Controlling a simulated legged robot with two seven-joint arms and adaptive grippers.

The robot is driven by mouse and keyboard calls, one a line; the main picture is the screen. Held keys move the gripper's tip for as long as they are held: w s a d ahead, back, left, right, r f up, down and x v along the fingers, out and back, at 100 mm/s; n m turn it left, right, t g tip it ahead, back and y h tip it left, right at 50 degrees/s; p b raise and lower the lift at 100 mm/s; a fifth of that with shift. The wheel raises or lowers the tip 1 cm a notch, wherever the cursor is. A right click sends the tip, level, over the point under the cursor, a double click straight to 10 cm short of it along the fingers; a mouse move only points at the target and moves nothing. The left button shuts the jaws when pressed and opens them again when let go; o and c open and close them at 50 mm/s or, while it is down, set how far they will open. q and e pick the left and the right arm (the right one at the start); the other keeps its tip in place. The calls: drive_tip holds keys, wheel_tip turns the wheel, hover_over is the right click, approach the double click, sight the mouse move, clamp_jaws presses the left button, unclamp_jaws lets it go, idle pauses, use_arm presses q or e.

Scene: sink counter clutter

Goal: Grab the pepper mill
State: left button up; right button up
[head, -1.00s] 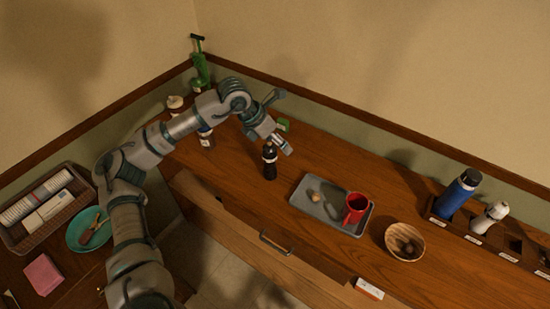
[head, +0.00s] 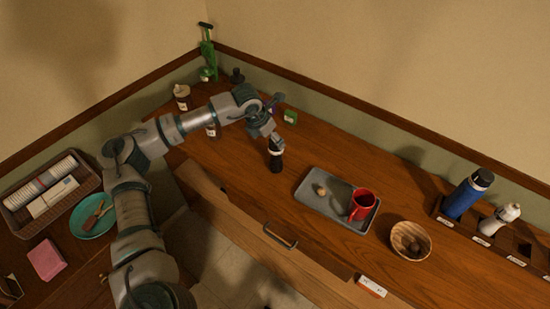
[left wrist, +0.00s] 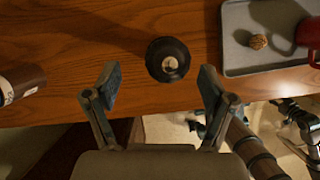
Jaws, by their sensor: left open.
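The dark pepper mill (head: 276,162) stands upright on the wooden counter, left of the grey tray. In the left wrist view I see the pepper mill (left wrist: 168,60) from above as a dark round shape with a pale spot at its centre. My left gripper (head: 275,141) is directly over its top in the head view and hides part of it. In the left wrist view my left gripper (left wrist: 160,77) is open, with the mill lying just beyond and between its fingertips. No contact shows.
The grey tray (head: 313,203) holds a red mug (head: 362,204) and a small brown lump.

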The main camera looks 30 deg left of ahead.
sight(276, 158)
use_arm(q)
drive_tip(key=f, duration=0.1)
drive_tip(key=w+d+f, duration=0.1)
drive_tip(key=w+f, duration=0.1)
drive_tip(key=f, duration=0.1)
drive_tip(key=shift+w+d, duration=0.2)
drive_tip(key=shift+d, duration=0.05)
drive_tip(key=shift+s, duration=0.1)
drive_tip(key=shift+c, duration=0.5)
drive_tip(key=shift+a, duration=0.3)
drive_tip(key=c, duration=1.2)
drive_tip(key=shift+d, duration=0.1)
clamp_jaws()
